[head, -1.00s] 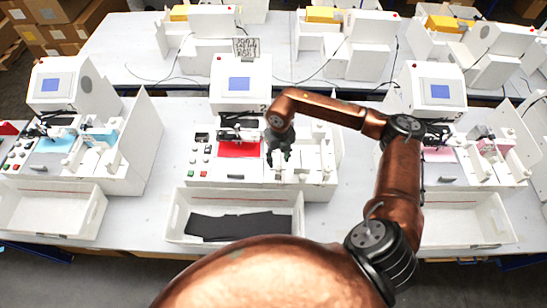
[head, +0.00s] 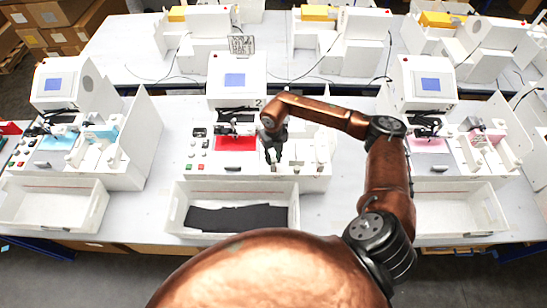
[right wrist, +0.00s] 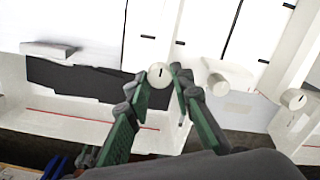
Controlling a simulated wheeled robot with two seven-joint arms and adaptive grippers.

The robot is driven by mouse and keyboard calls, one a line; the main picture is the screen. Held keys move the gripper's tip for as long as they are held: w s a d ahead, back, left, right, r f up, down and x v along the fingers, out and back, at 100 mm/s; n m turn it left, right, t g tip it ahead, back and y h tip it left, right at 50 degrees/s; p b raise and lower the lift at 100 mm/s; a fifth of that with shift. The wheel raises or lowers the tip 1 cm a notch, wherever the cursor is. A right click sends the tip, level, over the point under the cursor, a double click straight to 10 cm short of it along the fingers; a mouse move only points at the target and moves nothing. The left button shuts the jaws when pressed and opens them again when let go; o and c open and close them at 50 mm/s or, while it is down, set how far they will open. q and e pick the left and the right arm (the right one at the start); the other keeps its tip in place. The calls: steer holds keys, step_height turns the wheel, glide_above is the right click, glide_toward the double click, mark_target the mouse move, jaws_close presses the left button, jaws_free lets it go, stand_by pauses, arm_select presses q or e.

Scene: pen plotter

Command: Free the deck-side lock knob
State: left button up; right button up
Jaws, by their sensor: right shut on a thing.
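The plotter station marked 2 (head: 237,68) stands in the middle of the head view, with a red sheet (head: 236,143) on its bed. My right gripper (head: 273,163) points down over the right part of its deck. In the right wrist view, the fingers (right wrist: 163,88) are closed around a round white knob (right wrist: 160,75) with a short black mark on its face. The gripper largely hides this knob in the head view. A second white knob (right wrist: 217,85) shows just right of the fingers, and a third marked white knob (right wrist: 293,99) lies farther right. My left gripper is not in view.
A white open bin (head: 180,213) with dark sheets (head: 235,218) stands in front of the station. A similar station with a blue sheet (head: 101,133) is to the left, and one with pink parts (head: 487,135) to the right. Bare table lies between stations.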

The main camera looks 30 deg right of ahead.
steer(key=shift+w+f, duration=0.1)
steer(key=shift+w, duration=0.1)
steer(key=shift+c, duration=1.5)
steer(key=shift+s, duration=0.1)
jaws_close()
steer(key=shift+n+b, duration=0.3)
steer(key=shift+b, duration=0.15)
steer(key=shift+f+b, duration=0.1)
steer(key=shift+b, duration=0.2)
steer(key=n+b, duration=0.9)
steer(key=n, duration=0.1)
steer(key=shift+b, duration=0.4)
steer(key=n+b, duration=0.2)
steer(key=shift+n, duration=0.3)
steer(key=n+b, duration=0.2)
steer(key=n, duration=0.1)
steer(key=shift+n, duration=0.3)
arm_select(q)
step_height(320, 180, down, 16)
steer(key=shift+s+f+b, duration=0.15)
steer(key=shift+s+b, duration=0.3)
arm_select(e)
steer(key=shift+r+n, duration=0.2)
steer(key=shift+n, duration=0.3)
